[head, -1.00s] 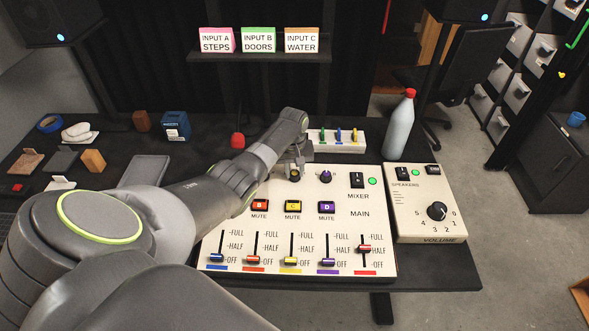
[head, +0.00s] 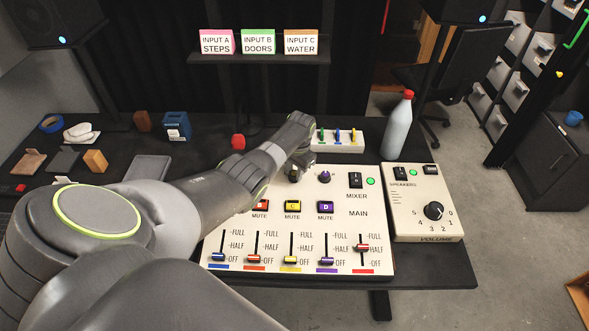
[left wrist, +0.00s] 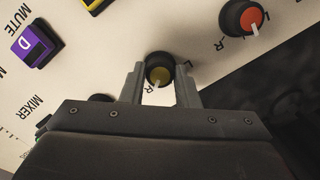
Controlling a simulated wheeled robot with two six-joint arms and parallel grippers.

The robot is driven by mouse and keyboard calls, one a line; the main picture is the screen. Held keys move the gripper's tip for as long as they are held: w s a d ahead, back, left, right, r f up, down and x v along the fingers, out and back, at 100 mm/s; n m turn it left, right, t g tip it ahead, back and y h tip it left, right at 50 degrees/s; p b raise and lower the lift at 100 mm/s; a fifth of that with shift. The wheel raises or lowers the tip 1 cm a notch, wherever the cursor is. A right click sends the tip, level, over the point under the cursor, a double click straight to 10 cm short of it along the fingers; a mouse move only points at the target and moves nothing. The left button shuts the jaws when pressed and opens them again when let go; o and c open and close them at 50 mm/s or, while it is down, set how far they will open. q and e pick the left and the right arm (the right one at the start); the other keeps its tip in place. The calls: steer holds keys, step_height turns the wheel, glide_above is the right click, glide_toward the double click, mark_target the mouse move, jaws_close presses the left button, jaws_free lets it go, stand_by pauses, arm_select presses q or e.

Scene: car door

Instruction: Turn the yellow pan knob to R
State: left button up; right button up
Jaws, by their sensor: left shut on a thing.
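The yellow pan knob (left wrist: 158,72) sits between the two fingers of my left gripper (left wrist: 160,84) in the left wrist view. The gripper is shut on its dark rim. The knob's white pointer aims toward the lower edge of the picture, close to the letter R on the panel. In the head view the yellow knob (head: 294,174) is mostly hidden by my left wrist and gripper, on the upper part of the cream mixer panel (head: 343,213). My right gripper is not seen.
An orange-capped knob (left wrist: 243,17) stands beside it in the left wrist view, and a purple knob (head: 324,177) to its right in the head view. Mute buttons and sliders lie nearer. A bottle (head: 398,127) and the speaker volume box (head: 410,225) stand to the right.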

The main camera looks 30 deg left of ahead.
arm_select(q)
steer(key=shift+m, duration=0.6)
steer(key=o, duration=1)
steer(key=shift+r, duration=0.55)
steer(key=r, duration=0.5)
steer(key=d+r, duration=0.1)
steer(key=r, duration=0.5)
steer(key=d+r, duration=0.1)
steer(key=r, duration=0.4)
steer(key=shift+w+r, duration=0.1)
steer(key=shift+r, duration=0.05)
